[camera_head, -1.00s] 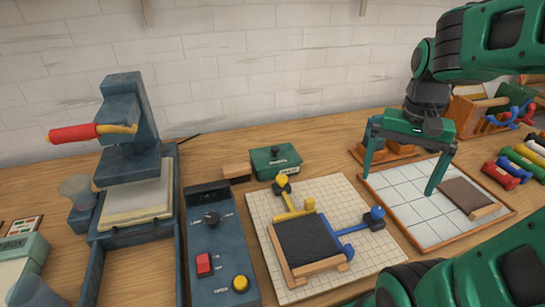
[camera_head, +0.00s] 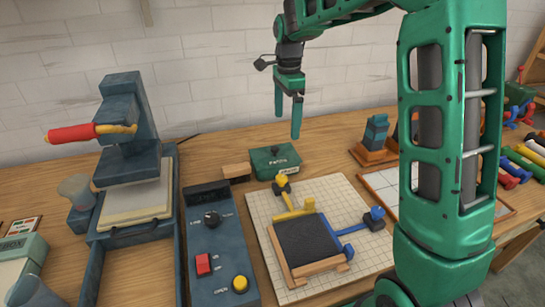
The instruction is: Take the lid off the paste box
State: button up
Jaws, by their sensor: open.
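The paste box (camera_head: 275,167) is a small dark green box with light lettering on its front, on the wooden bench behind the gridded board. Its lid (camera_head: 273,155) is on it, with a small dark knob (camera_head: 275,149) on top. My gripper (camera_head: 288,128) is open and empty, fingers pointing down. It is in the air, in the picture just above and right of the knob, apart from the lid. How far it is from the box in depth I cannot tell.
A wooden block (camera_head: 236,170) lies just left of the box. The gridded board (camera_head: 355,196) with yellow and blue clamps is in front. A press (camera_head: 128,130) and control panel (camera_head: 218,250) stand left. My arm hides much of the tiled tray (camera_head: 381,181) at right.

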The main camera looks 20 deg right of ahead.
aim_at(283, 153)
jog(key=f, duration=1.1)
jog(key=shift+w+a, duration=0.3)
jog(key=shift+w, duration=0.1)
jog(key=c, duration=0.8)
